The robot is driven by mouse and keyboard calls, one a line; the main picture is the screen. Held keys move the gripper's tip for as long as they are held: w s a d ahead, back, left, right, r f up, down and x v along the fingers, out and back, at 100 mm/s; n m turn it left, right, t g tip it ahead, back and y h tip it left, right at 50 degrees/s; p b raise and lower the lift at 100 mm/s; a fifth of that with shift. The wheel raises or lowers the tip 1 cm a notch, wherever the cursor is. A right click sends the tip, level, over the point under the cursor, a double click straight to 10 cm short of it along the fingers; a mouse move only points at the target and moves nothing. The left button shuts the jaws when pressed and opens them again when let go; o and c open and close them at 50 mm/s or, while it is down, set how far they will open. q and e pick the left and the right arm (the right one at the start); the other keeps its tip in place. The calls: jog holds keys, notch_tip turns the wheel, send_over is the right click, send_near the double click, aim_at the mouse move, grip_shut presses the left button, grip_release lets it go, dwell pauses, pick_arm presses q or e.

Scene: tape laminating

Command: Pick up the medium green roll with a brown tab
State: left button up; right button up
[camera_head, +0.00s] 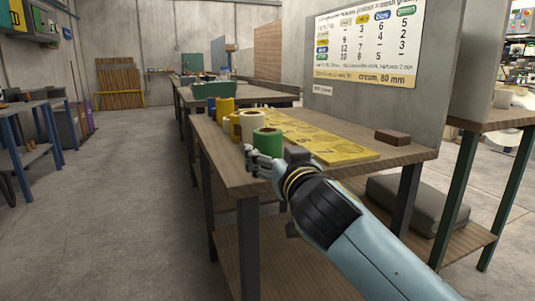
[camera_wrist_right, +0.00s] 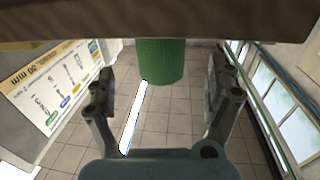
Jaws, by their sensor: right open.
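A green roll (camera_head: 267,141) stands upright near the front corner of the wooden workbench. In the right wrist view the green roll (camera_wrist_right: 160,60) shows between the two spread fingers, below a brown surface at the top of that view. My right gripper (camera_head: 273,160) is open at the near side of the roll and hides its lower part in the head view; it also frames the roll in the wrist view (camera_wrist_right: 160,85). I cannot tell whether the fingers touch the roll. No brown tab can be made out. My left gripper is out of view.
A cream roll (camera_head: 252,122) and yellow rolls (camera_head: 225,109) stand behind the green one. A yellow board (camera_head: 330,140) lies flat along the workbench (camera_head: 225,168). A brown block (camera_head: 392,137) lies at its right end. A chart (camera_head: 368,40) hangs on the panel behind.

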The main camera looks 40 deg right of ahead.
aim_at(271, 148)
jog(key=x, duration=0.6)
jog(key=shift+w+r, duration=0.1)
jog(key=shift+w, duration=0.05)
jog(key=c, duration=1.3)
jog(key=shift+r, duration=0.1)
